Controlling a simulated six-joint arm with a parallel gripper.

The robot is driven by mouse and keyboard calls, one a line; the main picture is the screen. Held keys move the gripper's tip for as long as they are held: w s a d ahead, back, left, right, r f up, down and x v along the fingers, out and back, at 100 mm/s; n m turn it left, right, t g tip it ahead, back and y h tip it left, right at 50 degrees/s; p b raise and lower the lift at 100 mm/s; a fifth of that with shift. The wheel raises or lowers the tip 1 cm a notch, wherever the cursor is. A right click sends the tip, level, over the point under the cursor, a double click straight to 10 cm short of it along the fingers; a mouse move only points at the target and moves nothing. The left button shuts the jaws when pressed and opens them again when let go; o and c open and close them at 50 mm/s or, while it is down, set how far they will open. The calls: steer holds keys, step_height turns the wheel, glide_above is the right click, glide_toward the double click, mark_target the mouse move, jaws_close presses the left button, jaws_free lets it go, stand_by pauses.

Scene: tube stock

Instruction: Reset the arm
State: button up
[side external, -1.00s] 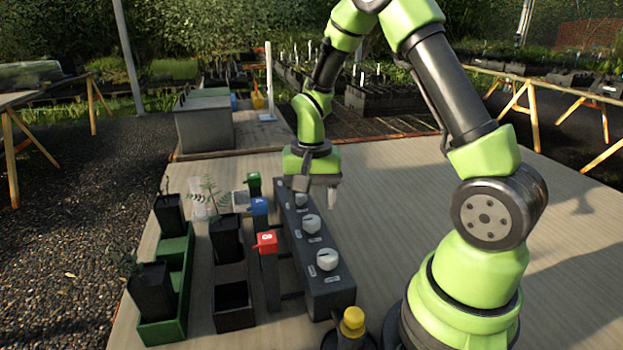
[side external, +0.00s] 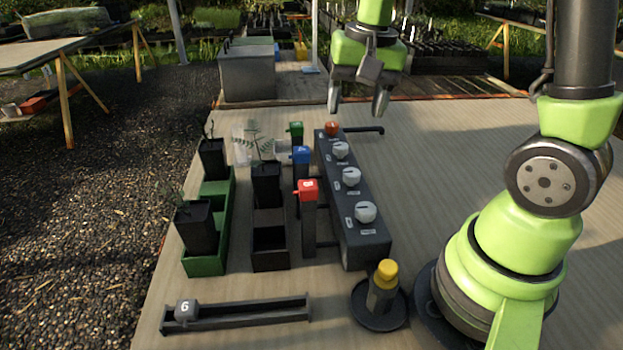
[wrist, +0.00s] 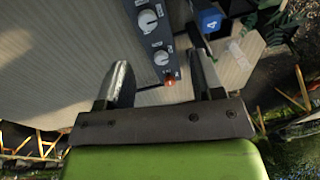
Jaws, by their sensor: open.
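My gripper (side external: 357,104) is open and empty in the side external view, with its two fingers pointing down above the far end of the dark control box (side external: 366,238). That button (side external: 332,128) also shows at the far end of the box in the side external view. Several white knobs (side external: 351,177) line the box top. I cannot tell whether a finger touches anything, but the gripper looks raised clear of the box.
Red (side external: 308,190), blue (side external: 300,155) and green (side external: 296,129) tagged posts stand left of the box. Black pots with seedlings stand in a green tray (side external: 232,195) and a black tray (side external: 270,262). A yellow-topped bottle (side external: 382,288) stands in front. The table (side external: 460,150) right of the box is clear.

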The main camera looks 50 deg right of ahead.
steer(key=s+a+r+n+t+y, duration=0.2)
steer(key=s+a+r+n+t, duration=0.3)
steer(key=s+a+r, duration=0.3)
steer(key=s+a+n, duration=0.1)
steer(key=s, duration=0.2)
steer(key=shift+s+t, duration=0.25)
steer(key=shift+t, duration=0.05)
